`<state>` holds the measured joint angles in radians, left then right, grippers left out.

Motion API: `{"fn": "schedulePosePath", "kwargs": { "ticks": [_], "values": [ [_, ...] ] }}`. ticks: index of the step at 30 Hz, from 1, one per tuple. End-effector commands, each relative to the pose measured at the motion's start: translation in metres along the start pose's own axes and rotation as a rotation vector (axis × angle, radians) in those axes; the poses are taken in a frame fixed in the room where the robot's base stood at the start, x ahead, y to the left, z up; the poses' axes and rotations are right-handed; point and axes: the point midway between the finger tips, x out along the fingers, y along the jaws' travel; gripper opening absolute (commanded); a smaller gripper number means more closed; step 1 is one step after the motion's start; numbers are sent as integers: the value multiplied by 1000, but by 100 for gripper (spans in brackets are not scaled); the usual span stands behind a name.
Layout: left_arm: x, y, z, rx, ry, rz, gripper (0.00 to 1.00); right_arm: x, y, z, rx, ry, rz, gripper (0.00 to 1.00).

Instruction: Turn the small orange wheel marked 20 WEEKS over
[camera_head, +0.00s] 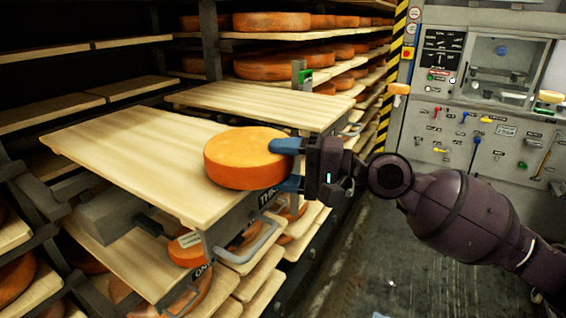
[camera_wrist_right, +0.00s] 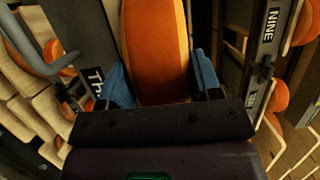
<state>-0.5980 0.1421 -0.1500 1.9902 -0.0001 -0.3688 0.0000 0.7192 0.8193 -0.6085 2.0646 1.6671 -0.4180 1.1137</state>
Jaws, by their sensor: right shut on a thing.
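An orange cheese wheel (camera_head: 245,160) lies almost flat at the right end of a pale wooden board (camera_head: 110,150). My right gripper (camera_head: 287,165) is shut on its right edge, one blue finger at the top face and one below. In the right wrist view the wheel (camera_wrist_right: 155,50) stands between the blue fingers of the right gripper (camera_wrist_right: 163,85). I cannot tell whether the wheel touches the board. No 20 WEEKS mark is readable on it. A smaller orange wheel with a pale label (camera_head: 187,249) sits below the board; its writing is unreadable. My left gripper is not in view.
A second bare board (camera_head: 258,104) lies behind. Racks with several orange wheels (camera_head: 272,22) stand at the back, and more wheels sit on lower shelves. A metal handle (camera_head: 250,245) juts out below the board. A grey control panel (camera_head: 480,135) stands at the right.

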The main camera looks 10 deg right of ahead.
Motion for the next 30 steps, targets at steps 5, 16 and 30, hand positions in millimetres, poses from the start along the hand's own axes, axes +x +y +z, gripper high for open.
{"fn": "schedulePosePath", "kwargs": {
  "ticks": [5, 16, 30],
  "values": [
    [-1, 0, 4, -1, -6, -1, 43, 0, -1, 0, -4, 1, -7, 0],
    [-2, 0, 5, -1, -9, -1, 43, 0, 1, 0, -2, 0, -3, 88],
    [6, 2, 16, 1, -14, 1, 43, -39, 7, -2, 4, 4, 2, 88]
  ]
}}
